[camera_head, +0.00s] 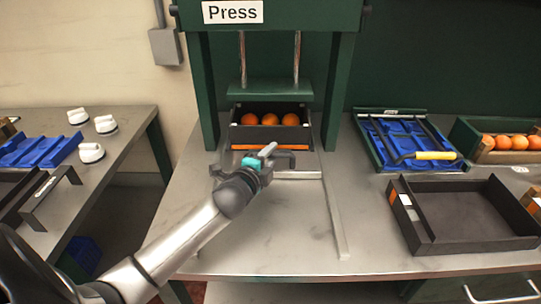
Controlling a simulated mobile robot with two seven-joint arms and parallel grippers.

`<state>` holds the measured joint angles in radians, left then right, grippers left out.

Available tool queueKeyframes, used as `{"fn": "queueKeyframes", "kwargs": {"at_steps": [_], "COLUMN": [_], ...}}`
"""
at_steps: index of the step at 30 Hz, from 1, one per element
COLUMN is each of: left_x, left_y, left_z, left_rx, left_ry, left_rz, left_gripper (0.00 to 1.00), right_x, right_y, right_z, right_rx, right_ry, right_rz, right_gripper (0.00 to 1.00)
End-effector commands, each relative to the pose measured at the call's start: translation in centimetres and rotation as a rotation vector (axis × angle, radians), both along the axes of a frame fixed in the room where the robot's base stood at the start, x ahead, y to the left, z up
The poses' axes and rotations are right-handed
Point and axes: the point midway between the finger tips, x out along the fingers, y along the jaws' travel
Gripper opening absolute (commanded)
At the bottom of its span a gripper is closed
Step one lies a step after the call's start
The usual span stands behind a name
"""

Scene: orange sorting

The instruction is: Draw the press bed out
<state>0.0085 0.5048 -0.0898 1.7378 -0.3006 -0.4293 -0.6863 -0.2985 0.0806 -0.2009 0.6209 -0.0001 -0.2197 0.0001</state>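The green press (270,14), labelled "Press", stands at the back of the metal table. A black tray (243,134) with an orange front strip and 3 oranges (269,119) sits between its posts, under the raised green plate (270,90). A flat metal bed edge (305,175) shows in front of the tray, between rails on the table. My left gripper (284,158) is just in front of the tray, over the front of the bed. Its fingers overlap a pale bar there; I cannot tell whether they grip it. My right gripper is out of view.
On the right lie an empty black tray (425,222), a blue tray (375,150) with a yellow-handled tool (436,155), and a crate of oranges (467,132). A side table (120,150) with white knobbed things is at left. The table between the rails is clear.

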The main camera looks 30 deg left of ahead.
Motion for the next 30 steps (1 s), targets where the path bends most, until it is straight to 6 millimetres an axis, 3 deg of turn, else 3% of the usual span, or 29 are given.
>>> {"fn": "queueKeyframes", "kwargs": {"at_steps": [2, 9, 30], "left_x": [-0.02, -0.02, -0.04], "left_y": [0.0, 0.0, -0.02], "left_z": [-0.01, -0.02, -0.07], "left_rx": [0.0, 0.0, 0.0], "left_ry": [0.0, 0.0, 0.002], "left_rz": [0.0, 0.0, 0.0], "left_gripper": [0.27, 0.0, 0.0], "right_x": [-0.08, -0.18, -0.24], "right_y": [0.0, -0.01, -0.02], "right_z": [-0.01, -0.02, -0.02], "right_rx": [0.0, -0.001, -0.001], "right_ry": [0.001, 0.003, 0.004], "right_rz": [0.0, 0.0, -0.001], "right_gripper": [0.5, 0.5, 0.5]}}
